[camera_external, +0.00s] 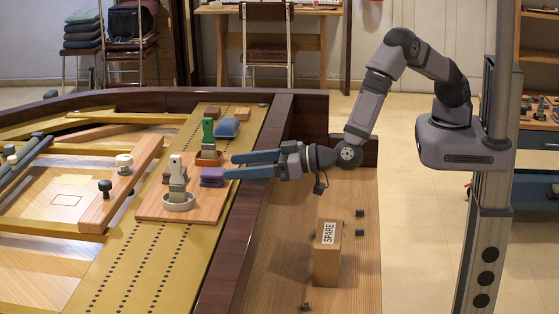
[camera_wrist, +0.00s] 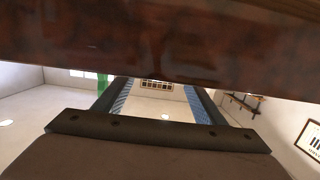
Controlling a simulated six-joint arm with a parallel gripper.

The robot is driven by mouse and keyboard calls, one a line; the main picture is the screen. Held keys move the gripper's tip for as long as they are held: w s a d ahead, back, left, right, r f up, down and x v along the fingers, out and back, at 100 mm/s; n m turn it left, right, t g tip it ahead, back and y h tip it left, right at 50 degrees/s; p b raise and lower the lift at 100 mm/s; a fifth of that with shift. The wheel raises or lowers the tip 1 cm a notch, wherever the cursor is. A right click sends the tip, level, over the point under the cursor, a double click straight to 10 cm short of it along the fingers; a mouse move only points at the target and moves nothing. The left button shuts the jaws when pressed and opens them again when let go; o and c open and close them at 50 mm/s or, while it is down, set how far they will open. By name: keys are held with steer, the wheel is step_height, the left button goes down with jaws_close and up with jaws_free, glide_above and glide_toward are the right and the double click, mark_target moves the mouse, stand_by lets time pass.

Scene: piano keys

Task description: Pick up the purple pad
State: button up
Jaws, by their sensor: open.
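The purple pad (camera_external: 212,177) lies on the right side of a small wooden board (camera_external: 150,205) in the external view. My gripper (camera_external: 230,166) reaches in from the right with its blue fingers apart and nothing visible between them. Its fingertips are just right of the pad and appear slightly above it. I cannot tell whether they touch it. In the wrist view my gripper (camera_wrist: 160,86) also shows its two fingers spread, and I do not make out the pad there.
A green-handled tool (camera_external: 208,134) stands behind the pad, near a blue pad (camera_external: 227,127). A block marked SPARE (camera_external: 327,250) stands on the wooden surface at right. A dark brown wooden band (camera_wrist: 160,40) crosses the wrist view.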

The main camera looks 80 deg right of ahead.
mark_target(215, 171)
steer(key=shift+w+a+f+p, duration=0.15)
steer(key=shift+w+p, duration=0.25)
steer(key=shift+w, duration=0.45)
steer(key=shift+w+f+p, duration=0.2)
steer(key=shift+w+p, duration=0.15)
steer(key=shift+w, duration=0.5)
steer(key=shift+w+a+f+p, duration=0.15)
steer(key=shift+w+p, duration=0.25)
steer(key=shift+w, duration=0.45)
steer(key=c, duration=1.1)
